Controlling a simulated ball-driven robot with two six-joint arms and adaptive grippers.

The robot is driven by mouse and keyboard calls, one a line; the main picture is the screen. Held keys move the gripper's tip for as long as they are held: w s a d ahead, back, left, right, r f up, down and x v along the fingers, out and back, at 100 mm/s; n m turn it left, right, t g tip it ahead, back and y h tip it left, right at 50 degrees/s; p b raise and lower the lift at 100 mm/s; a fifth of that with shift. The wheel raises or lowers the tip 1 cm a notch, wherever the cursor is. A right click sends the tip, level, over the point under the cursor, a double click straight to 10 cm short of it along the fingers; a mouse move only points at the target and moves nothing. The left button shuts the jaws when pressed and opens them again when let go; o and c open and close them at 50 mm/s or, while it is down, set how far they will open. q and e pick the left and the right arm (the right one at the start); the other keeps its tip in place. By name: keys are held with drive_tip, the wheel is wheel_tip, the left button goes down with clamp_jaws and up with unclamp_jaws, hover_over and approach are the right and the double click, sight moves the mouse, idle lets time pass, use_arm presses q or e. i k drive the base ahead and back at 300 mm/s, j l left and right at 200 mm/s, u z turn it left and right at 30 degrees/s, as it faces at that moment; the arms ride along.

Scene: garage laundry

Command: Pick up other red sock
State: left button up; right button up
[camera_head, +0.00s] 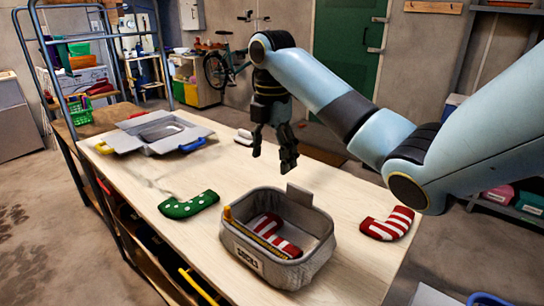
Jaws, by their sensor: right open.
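A red and white striped sock (388,224) lies on the table to the right of the grey basket. A second red striped sock (285,246) lies inside the grey basket (310,262), which has a label on its front. My right gripper (274,158) hangs above the table, behind the basket and to the left of the loose red sock. It is open and empty, with its fingers pointing down. My left gripper is not in view.
The wooden table (350,275) also holds a green sock with white dots (188,205) at the left. A grey box with open flaps (160,130) stands at the far left end. A small pale item (243,135) lies behind my gripper. A metal rack stands beyond the table's left end.

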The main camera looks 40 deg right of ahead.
sight(400, 219)
drive_tip(key=k+j, duration=0.75)
drive_tip(key=j, duration=0.2)
